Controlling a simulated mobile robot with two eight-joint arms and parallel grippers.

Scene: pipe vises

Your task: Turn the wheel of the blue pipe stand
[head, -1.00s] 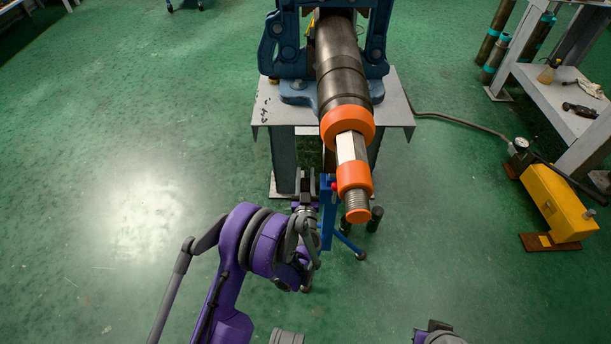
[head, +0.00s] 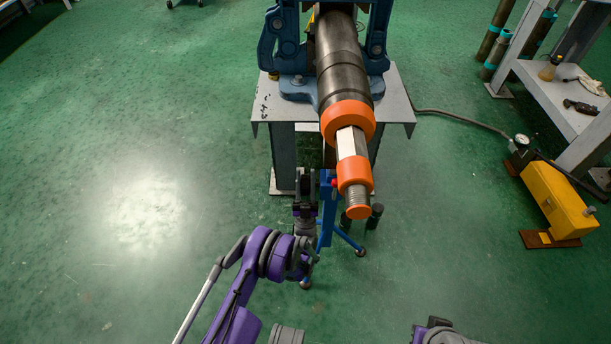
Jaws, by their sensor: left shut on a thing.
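The blue pipe stand (head: 326,222) stands on the floor under the free end of the dark pipe (head: 341,68), with its legs spread. A small red part (head: 333,182) shows near its top. My left gripper (head: 307,183) is at the left side of the stand's upper part, shut on the stand's wheel. The wheel itself is hidden by the gripper.
The pipe carries orange rings (head: 348,120) and is held in a blue vise (head: 283,50) on a grey table (head: 398,100). A yellow pump (head: 556,202) with a hose sits at right, by a shelf (head: 548,90). The floor at left is clear.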

